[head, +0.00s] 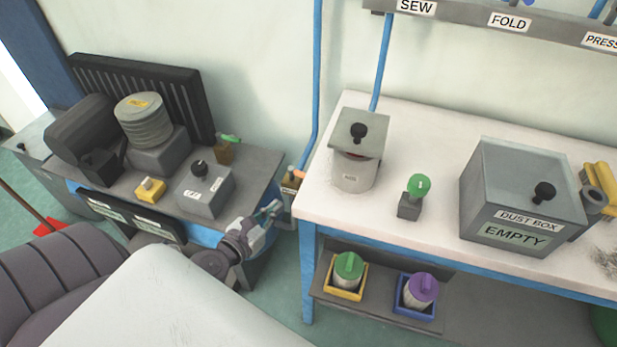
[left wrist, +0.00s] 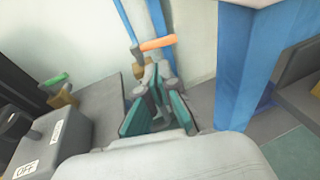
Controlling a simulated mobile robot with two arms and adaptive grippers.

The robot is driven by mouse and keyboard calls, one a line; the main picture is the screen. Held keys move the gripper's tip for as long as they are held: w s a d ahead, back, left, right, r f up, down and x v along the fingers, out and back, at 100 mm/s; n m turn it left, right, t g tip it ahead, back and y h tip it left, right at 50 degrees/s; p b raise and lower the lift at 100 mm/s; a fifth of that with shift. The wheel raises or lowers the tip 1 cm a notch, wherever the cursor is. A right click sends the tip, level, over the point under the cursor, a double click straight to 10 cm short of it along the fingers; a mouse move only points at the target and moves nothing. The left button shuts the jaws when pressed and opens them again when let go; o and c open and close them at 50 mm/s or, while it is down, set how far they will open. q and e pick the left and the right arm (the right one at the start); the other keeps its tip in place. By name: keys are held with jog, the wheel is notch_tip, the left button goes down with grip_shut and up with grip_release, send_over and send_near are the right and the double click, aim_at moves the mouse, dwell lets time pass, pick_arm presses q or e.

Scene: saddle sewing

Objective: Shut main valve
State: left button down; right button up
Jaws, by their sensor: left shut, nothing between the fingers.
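A valve with an orange lever handle (head: 297,173) sits low on the blue pipe between the two benches in the head view. In the left wrist view the orange handle (left wrist: 158,43) lies roughly crosswise to the blue pipes, just beyond the fingers. A smaller valve with a green handle (head: 228,138) stands on the left bench; it also shows in the left wrist view (left wrist: 55,79). I see no label marking either as the main valve. My left gripper (head: 272,208) is shut and empty, below and left of the orange handle. Its fingers partly hide the valve body. My right gripper is out of view.
The left bench (head: 262,165) carries a machine, a grey switch box (head: 205,190) and a yellow button box (head: 150,189). The white table (head: 430,150) holds a lidded bin and a dust box (head: 522,197). Its blue leg (left wrist: 238,65) stands right of my left gripper.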

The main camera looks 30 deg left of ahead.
pick_arm(q)
jog(key=w+f, duration=0.2)
jog(key=w, duration=0.9)
jog(key=shift+w+f, duration=0.15)
jog(key=shift+w, duration=0.1)
jog(key=shift+w+d+p, duration=0.35)
jog(key=shift+w+p, duration=0.35)
jog(key=shift+p, duration=0.15)
jog(key=shift+s, duration=0.1)
jog(key=s+r, duration=0.2)
jog(key=s, duration=0.9)
jog(key=shift+s+r, duration=0.2)
jog(key=shift+s, duration=0.15)
